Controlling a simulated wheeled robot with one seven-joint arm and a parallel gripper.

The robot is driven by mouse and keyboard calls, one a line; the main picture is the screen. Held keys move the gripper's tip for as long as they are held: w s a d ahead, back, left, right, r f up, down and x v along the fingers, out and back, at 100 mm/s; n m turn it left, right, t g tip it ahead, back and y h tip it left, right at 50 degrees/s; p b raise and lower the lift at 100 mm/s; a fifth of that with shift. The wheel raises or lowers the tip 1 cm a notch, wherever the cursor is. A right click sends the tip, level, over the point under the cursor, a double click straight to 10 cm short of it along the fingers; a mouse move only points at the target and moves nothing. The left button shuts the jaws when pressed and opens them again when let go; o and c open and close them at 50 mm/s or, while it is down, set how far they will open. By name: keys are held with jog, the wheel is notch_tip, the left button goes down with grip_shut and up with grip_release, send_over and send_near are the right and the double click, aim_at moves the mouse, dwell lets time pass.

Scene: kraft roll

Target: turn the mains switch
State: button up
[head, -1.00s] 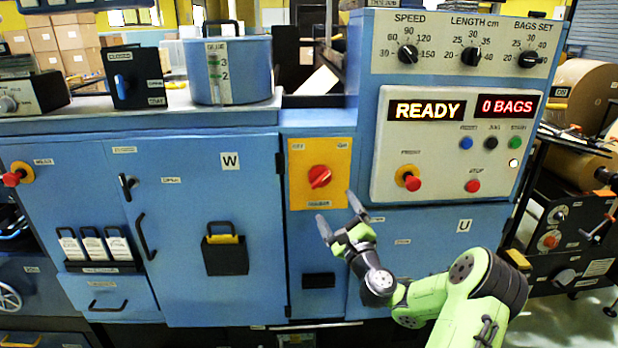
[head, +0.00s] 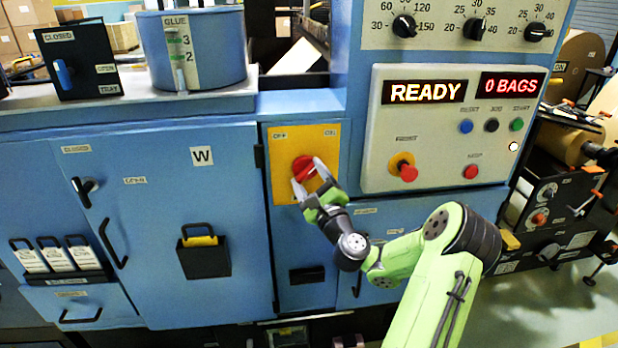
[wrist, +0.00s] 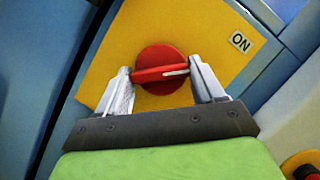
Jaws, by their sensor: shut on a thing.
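The mains switch (head: 303,169) is a red rotary knob on a yellow plate (head: 283,191) on the blue machine front. The plate has an OFF label at its upper left and an ON label at its upper right. My gripper (head: 310,180) is at the knob, with its two fingers on either side of it. In the wrist view my gripper (wrist: 161,80) is shut on the ridge of the red knob (wrist: 160,85), one finger at each end. A white line on the ridge shows near the right finger. The ON label (wrist: 240,41) is at upper right there.
A panel (head: 436,170) with READY and 0 BAGS displays and several buttons is to the right of the switch. A cabinet door (head: 150,250) is on the left.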

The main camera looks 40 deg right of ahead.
jog(key=c, duration=0.4)
jog(key=shift+n, duration=0.4)
jog(key=n, duration=0.1)
jog(key=n+y+p, duration=0.1)
jog(key=n+g+p, duration=0.1)
jog(key=n, duration=0.1)
jog(key=shift+r+y, duration=0.25)
jog(key=shift+y, duration=0.15)
jog(key=n+g+y+p, duration=0.1)
jog(key=n, duration=0.3)
jog(key=shift+s, duration=0.1)
jog(key=n+g, duration=0.2)
jog(key=n, duration=0.2)
jog(key=shift+r+n+p, duration=0.15)
jog(key=shift+n+p, duration=0.15)
jog(key=shift+n, duration=0.1)
jog(key=shift+n+g+h+b, duration=0.4)
jog(key=shift+n+g, duration=0.7)
jog(key=shift+n, duration=0.6)
jog(key=o, duration=1)
